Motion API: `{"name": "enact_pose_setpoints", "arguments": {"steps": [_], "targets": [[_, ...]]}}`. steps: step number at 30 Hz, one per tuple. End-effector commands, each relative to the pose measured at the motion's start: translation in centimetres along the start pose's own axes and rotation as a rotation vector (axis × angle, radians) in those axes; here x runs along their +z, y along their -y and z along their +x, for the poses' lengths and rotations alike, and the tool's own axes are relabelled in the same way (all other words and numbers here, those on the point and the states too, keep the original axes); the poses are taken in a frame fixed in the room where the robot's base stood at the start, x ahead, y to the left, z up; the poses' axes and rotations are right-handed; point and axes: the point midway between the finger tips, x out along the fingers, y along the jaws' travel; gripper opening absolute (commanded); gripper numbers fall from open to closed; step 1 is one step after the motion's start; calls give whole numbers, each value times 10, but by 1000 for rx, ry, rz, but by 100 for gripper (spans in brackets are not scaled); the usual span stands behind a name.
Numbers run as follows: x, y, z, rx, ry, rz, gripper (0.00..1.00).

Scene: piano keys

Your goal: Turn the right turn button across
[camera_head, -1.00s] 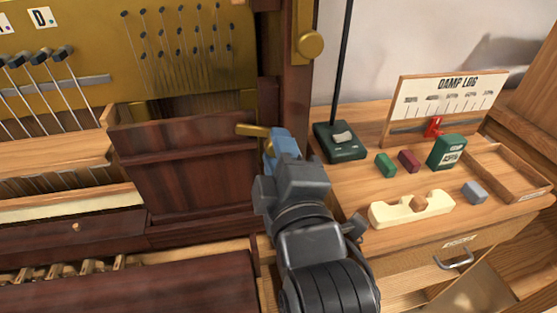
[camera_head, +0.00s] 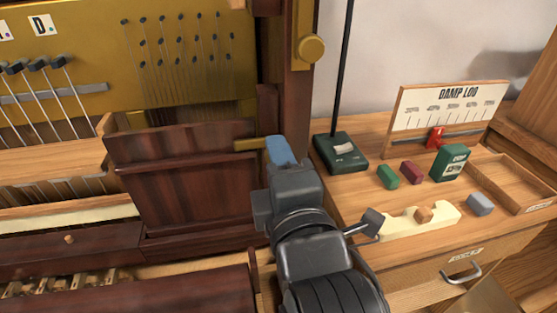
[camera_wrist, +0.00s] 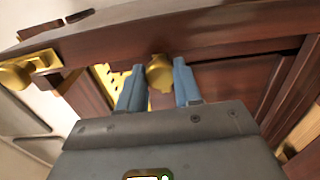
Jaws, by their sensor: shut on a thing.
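The right turn button (camera_head: 251,145) is a brass bar at the right end of the dark wooden panel (camera_head: 190,185). In the head view its left end lies nearly level over the panel's top edge, and my gripper hides its right end. My gripper (camera_head: 279,150), with blue fingertips, is at that right end. In the wrist view the brass button (camera_wrist: 160,72) sits between the two blue fingers of my gripper (camera_wrist: 158,85), which are shut on it.
A brass knob (camera_head: 312,48) is on the post above right. A side desk holds a dark green switch box (camera_head: 340,153), small blocks, a cream holder (camera_head: 405,224) and a damp log board (camera_head: 445,105). Rods and levers stand at left.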

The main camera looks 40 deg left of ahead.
Motion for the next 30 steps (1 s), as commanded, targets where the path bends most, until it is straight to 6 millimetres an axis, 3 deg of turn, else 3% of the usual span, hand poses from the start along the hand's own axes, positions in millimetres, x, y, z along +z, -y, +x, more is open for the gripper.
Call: {"name": "enact_pose_setpoints", "arguments": {"steps": [2,3,10,20,30], "targets": [[-1,2,0,-3,-1,0,3],[-1,2,0,-3,-1,0,35],[-1,1,0,-2,-1,1,57],[0,1,-4,-1,0,1,58],[0,2,-56,-2,1,3,58]]}}
